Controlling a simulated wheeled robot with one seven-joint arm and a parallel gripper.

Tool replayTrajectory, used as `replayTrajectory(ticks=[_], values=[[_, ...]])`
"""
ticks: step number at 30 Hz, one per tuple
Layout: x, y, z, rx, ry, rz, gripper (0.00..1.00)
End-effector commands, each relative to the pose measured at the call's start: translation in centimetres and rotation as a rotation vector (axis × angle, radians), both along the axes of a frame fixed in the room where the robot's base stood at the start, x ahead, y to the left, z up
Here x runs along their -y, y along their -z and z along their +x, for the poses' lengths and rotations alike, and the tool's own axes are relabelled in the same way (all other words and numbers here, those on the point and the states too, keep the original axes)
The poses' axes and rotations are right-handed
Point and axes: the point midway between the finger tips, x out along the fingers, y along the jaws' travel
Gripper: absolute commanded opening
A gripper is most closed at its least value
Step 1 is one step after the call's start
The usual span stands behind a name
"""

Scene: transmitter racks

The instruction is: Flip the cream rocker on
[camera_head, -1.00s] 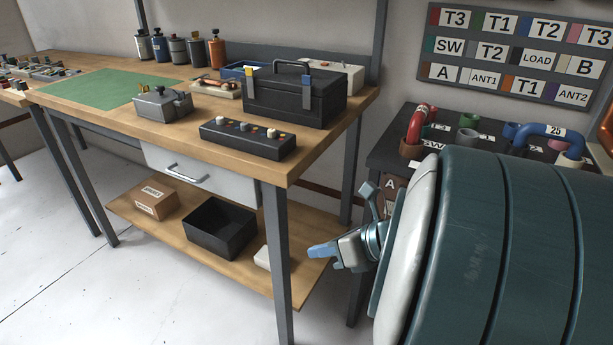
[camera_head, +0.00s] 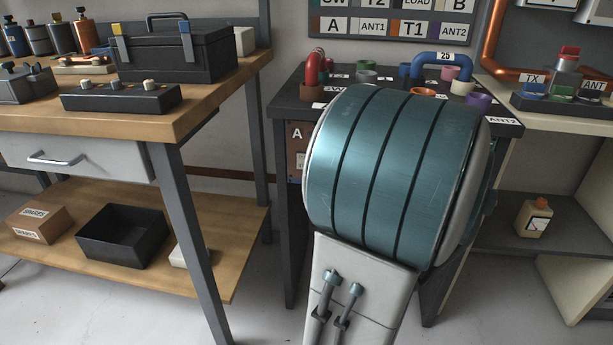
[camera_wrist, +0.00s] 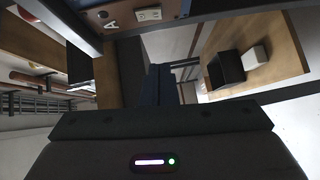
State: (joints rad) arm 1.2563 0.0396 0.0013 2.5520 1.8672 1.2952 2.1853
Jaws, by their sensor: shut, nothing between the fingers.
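A brown panel marked A (camera_head: 296,140) is on the left side of the dark rack. A small cream rocker (camera_head: 301,161) sits below the letter, partly cut off by my arm. In the wrist view the cream rocker (camera_wrist: 148,14) shows near the top edge, beside the letter A; its on or off position is too small to tell. My gripper (camera_wrist: 160,72) shows as dark bluish shut fingers in the middle of the wrist view, empty. It is apart from the rocker, which lies above it in that picture. In the head view my gripper is hidden behind my arm.
The dark rack (camera_head: 285,103) bears coloured sockets, a red plug and a blue link. A wooden workbench (camera_head: 205,108) with a lower shelf stands left, holding a toolbox (camera_head: 172,55) and black bin (camera_head: 122,238). A shelf unit (camera_head: 540,228) stands right. Floor shows between bench and rack.

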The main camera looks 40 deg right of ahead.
Motion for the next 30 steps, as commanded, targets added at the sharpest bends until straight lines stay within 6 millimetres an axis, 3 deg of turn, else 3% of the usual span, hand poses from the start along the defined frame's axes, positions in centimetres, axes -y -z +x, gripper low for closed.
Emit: replayTrajectory(ticks=[17,23,25,30], values=[[0.1,-0.2,2.9,-0.002,-0.005,0.004,0.0],[0.2,0.0,5.1,-0.002,-0.005,0.004,0.0],[0.3,1.0,6.7,-0.001,-0.009,-0.005,0.0],[0.6,1.3,10.2,0.001,-0.006,-0.005,0.0]])
